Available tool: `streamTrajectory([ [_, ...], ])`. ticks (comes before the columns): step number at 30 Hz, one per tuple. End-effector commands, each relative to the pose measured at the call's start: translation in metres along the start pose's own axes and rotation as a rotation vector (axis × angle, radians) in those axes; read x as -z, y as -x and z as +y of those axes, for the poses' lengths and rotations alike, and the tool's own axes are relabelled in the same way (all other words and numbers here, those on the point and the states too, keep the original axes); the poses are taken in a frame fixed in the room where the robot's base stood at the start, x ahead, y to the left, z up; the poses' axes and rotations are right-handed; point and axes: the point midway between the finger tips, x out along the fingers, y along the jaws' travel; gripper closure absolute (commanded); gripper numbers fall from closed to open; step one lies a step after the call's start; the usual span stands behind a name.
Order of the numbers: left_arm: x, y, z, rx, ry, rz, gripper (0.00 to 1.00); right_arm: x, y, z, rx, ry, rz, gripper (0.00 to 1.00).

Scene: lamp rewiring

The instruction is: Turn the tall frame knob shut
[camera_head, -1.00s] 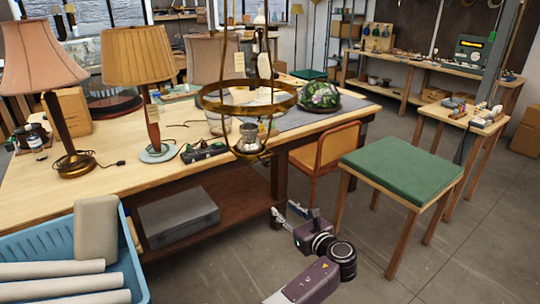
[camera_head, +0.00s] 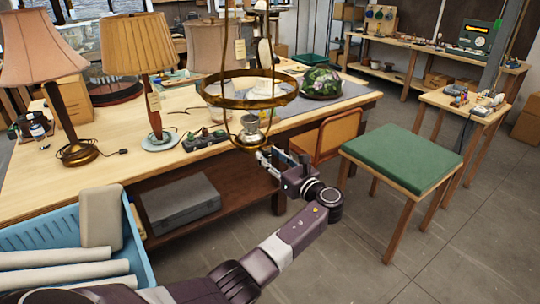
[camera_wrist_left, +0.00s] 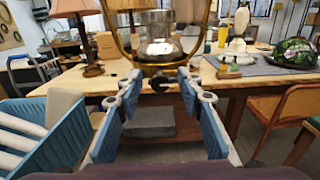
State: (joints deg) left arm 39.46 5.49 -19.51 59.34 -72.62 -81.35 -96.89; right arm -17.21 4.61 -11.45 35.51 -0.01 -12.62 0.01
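The tall brass frame (camera_head: 250,104) hangs in front of the workbench, with a wide ring and a small metal lamp part (camera_head: 250,130) at its bottom. In the left wrist view the frame (camera_wrist_left: 113,36) curves around a clear glass and metal piece (camera_wrist_left: 160,42). Below it a small dark knob (camera_wrist_left: 160,84) shows between the fingertips, seemingly just beyond them. My left gripper (camera_head: 271,157) is just below and right of the frame's lower end. In the left wrist view my left gripper (camera_wrist_left: 160,92) is open, blue pads apart, nothing between them. My right gripper is not in view.
The wooden workbench (camera_head: 120,180) carries shaded lamps (camera_head: 137,45) and a green patterned dome (camera_head: 321,84). A blue crate (camera_head: 60,235) with pale rolls stands at lower left. An orange chair (camera_head: 338,135) and green-topped stool (camera_head: 402,157) stand right. Floor at lower right is clear.

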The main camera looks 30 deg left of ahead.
Motion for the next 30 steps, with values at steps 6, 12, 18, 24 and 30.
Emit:
streamTrajectory([
  [6,0.0,0.0,0.0,0.0,0.0,0.0,0.69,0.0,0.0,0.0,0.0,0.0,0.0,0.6],
  [12,0.0,0.0,0.0,0.001,0.0,0.0,0.91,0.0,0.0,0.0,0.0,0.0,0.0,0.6],
  [18,0.0,0.0,0.0,0.001,0.0,0.0,1.0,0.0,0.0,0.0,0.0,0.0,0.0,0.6],
  [24,0.001,0.0,0.0,0.001,0.021,0.0,1.0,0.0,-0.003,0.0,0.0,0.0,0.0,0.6],
  [30,0.002,0.0,0.0,0.001,0.108,-0.001,1.0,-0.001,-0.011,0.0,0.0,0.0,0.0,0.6],
])
